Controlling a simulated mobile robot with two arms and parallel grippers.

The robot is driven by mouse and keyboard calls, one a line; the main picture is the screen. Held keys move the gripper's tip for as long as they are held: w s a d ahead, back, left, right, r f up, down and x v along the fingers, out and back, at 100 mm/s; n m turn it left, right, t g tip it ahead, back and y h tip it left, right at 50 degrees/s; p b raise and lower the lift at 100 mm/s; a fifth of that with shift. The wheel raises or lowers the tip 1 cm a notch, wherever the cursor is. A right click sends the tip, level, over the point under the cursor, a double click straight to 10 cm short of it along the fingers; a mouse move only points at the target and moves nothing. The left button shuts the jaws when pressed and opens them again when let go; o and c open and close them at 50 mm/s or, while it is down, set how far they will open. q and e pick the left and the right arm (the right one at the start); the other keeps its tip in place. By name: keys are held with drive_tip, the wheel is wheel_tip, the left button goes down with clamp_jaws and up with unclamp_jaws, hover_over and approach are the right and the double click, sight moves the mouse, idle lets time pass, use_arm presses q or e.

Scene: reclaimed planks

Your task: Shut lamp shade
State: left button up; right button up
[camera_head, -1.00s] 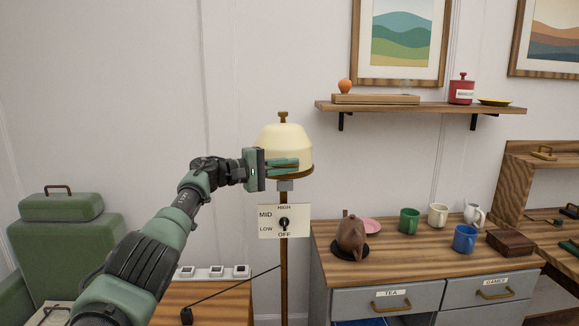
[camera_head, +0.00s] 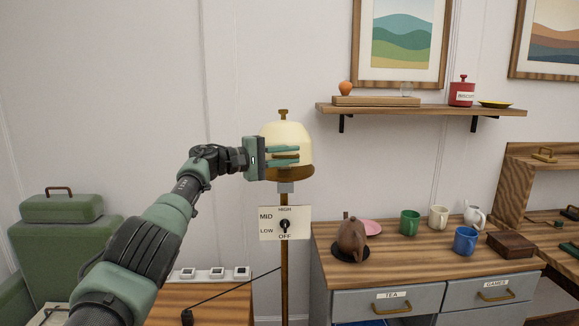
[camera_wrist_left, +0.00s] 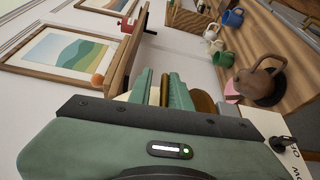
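The floor lamp's cream shade (camera_head: 284,131) has a brass knob on top and stands left of the cabinet. A brown surface (camera_head: 301,172) shows at its bottom edge. My left gripper (camera_head: 283,155) is in front of the shade's lower part. Its two green fingers point right and stand apart, with a thin brass strip between them. In the left wrist view the brass strip (camera_wrist_left: 164,92) also lies between the fingers (camera_wrist_left: 163,88), with some cream beside it. The fingers hide part of the shade; contact is hard to judge. My right gripper is not in view.
A switch plate (camera_head: 270,226) is on the lamp's pole. A wooden shelf (camera_head: 430,109) hangs to the right. A cabinet top (camera_head: 400,250) holds a brown teapot (camera_head: 351,238) and several mugs. A green armchair (camera_head: 70,240) stands at left.

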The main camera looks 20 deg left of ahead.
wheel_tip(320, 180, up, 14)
drive_tip(key=p, duration=1.3)
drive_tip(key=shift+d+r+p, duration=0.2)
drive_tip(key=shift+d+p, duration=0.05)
drive_tip(key=shift+p, duration=0.05)
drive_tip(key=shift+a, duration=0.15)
